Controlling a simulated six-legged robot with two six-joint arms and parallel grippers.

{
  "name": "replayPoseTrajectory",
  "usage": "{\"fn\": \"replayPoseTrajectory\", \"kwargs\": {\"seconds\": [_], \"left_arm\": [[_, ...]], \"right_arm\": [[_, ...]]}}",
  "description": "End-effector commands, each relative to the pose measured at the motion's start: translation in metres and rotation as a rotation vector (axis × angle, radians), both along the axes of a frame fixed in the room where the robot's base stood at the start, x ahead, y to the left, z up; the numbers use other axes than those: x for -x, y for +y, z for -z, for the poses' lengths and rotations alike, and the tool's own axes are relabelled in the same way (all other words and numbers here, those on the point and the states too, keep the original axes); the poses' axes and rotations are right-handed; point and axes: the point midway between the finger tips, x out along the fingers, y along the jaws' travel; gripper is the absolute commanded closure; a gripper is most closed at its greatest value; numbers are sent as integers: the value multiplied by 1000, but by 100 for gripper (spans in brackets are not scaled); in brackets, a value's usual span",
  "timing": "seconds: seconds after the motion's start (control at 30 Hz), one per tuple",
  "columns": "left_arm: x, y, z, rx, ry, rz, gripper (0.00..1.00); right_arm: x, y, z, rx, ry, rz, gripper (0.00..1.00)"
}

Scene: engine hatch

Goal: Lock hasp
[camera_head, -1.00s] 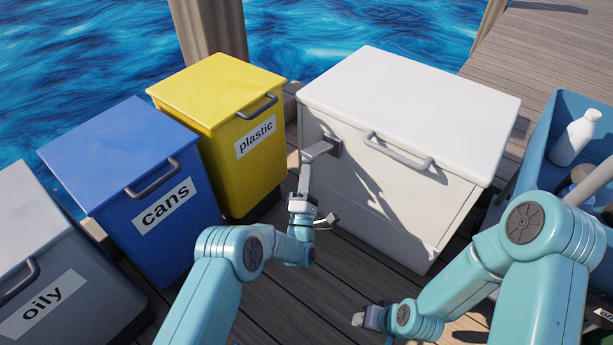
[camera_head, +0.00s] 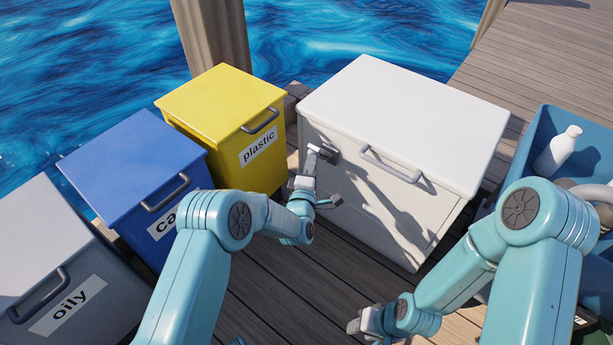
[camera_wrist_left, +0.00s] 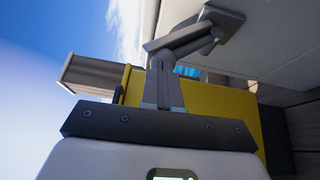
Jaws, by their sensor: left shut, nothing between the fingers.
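The grey metal hasp (camera_head: 327,153) is mounted on the upper left front of the white box (camera_head: 410,105), near the lid seam. In the left wrist view its square plate (camera_wrist_left: 222,19) is on the box, and its arm sticks out toward lower left. My left gripper (camera_head: 309,165) is at the hasp's outer end in the head view. In the left wrist view its fingers (camera_wrist_left: 163,68) are shut and empty, close beside the hasp arm; I cannot tell whether they touch. My right gripper (camera_head: 358,322) hangs low over the deck, its jaws too small to read.
A yellow "plastic" bin (camera_head: 215,100), a blue "cans" bin (camera_head: 130,160) and a grey "oily" bin (camera_head: 40,240) stand left. The white box has a grey lid handle (camera_head: 390,165). A blue crate (camera_head: 525,150) holding a white bottle (camera_head: 557,150) is right. Bare deck (camera_head: 280,300) lies in front.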

Motion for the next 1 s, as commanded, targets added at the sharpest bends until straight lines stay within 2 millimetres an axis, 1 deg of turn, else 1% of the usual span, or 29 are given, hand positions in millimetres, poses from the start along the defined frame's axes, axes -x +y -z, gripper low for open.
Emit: {"fn": "replayPoseTrajectory", "kwargs": {"seconds": [0.03, 0.23, 0.4, 0.53, 0.8, 1.0], "left_arm": [[-3, -3, -13, -24, 32, 2, 100], [-17, -13, -29, -135, 185, 1, 100], [-30, -23, -37, -220, 303, 1, 100], [-40, -30, -41, -218, 297, 1, 100], [-39, -29, -41, -218, 299, 1, 100], [-34, -28, -43, -218, 301, 0, 100]], "right_arm": [[1, 1, -9, -1, 1, -5, 59], [-1, 0, -24, -4, 8, -19, 59], [-5, -2, -25, -4, 9, -24, 59], [-8, -5, -21, -4, 7, -22, 59], [-10, -6, -23, -4, 7, -21, 59], [-5, -8, -21, -4, 8, -20, 59]]}}
